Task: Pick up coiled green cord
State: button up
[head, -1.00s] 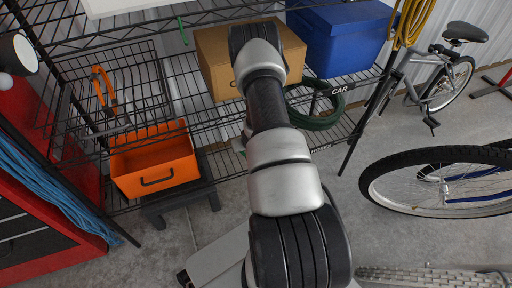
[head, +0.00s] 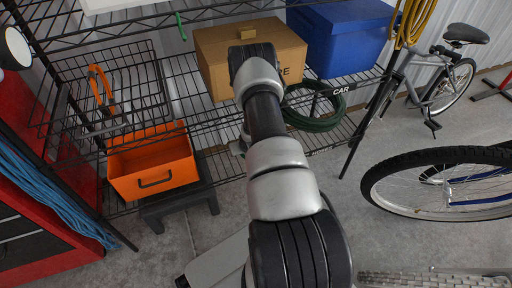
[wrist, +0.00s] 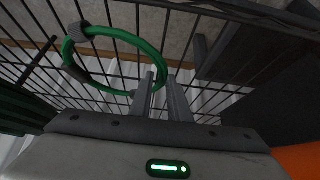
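In the wrist view a bright green ring of cord (wrist: 122,32) with dark bands lies by the black wire shelf. My gripper (wrist: 161,78) is open, its two grey fingers pointing at the ring's near right side. The ring's edge passes at the fingertips, seemingly in the gap; I cannot tell whether they touch it. In the head view my arm hides this ring and most of the gripper. A darker green coil (head: 314,121) lies on the shelf right of my arm; a dark green edge (wrist: 22,112) shows at the left of the wrist view.
A cardboard box (head: 218,60) and a blue bin (head: 345,42) stand on the wire rack. An orange bin (head: 153,181) is left of my arm, below a wire basket (head: 137,82). A bicycle wheel (head: 440,212) is at right. Bare floor shows between rack and wheel.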

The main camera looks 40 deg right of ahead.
jog(key=shift+r, duration=0.1)
grip_shut()
jog(key=shift+r, duration=0.45)
notch_tip(320, 180, up, 3)
jog(key=shift+r+p, duration=0.1)
jog(key=shift+p, duration=0.8)
jog(key=s+a+p, duration=0.3)
jog(key=s+a, duration=0.1)
jog(key=s, duration=1.3)
jog(key=shift+s+f, duration=0.25)
jog(key=shift+f, duration=0.1)
jog(key=shift+a, duration=0.1)
